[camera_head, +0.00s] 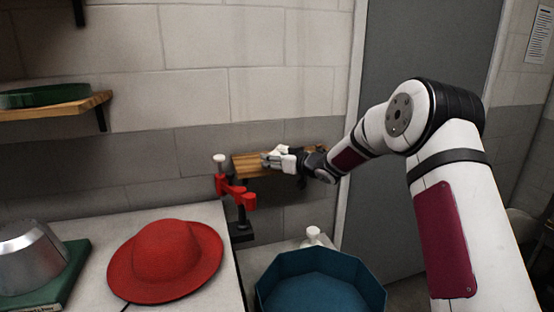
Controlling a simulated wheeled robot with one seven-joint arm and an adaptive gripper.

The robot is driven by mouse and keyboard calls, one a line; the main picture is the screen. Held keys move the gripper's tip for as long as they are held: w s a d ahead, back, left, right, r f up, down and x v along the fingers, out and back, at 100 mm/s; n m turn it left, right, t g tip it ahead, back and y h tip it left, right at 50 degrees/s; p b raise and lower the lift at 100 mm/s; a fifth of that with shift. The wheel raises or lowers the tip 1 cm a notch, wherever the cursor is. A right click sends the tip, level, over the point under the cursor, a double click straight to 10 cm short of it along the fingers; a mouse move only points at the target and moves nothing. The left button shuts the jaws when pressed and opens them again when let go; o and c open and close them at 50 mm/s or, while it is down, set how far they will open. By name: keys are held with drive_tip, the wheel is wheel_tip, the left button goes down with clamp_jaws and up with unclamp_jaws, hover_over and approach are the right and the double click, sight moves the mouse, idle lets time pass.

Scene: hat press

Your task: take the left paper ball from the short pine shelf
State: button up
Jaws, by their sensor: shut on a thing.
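The short pine shelf (249,167) is fixed to the wall at the middle of the view. My gripper (271,159) is at this shelf, reaching in from the right over its top. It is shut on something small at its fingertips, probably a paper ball. The pale shapes there are too small to tell the ball from the fingers. No other paper ball can be made out on the shelf; my gripper and wrist hide part of its right side.
A red clamp (236,190) with a pale knob stands just left of the shelf. Below are a blue many-sided tub (320,283) and a table with a red hat (166,260) and a metal form (32,255). Another wall shelf (60,109) holds a green ring-shaped thing at upper left.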

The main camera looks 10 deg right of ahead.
drive_tip(key=o, duration=1.2)
drive_tip(key=shift+c, duration=0.2)
drive_tip(key=shift+s+d, duration=0.1)
drive_tip(key=v, duration=1.2)
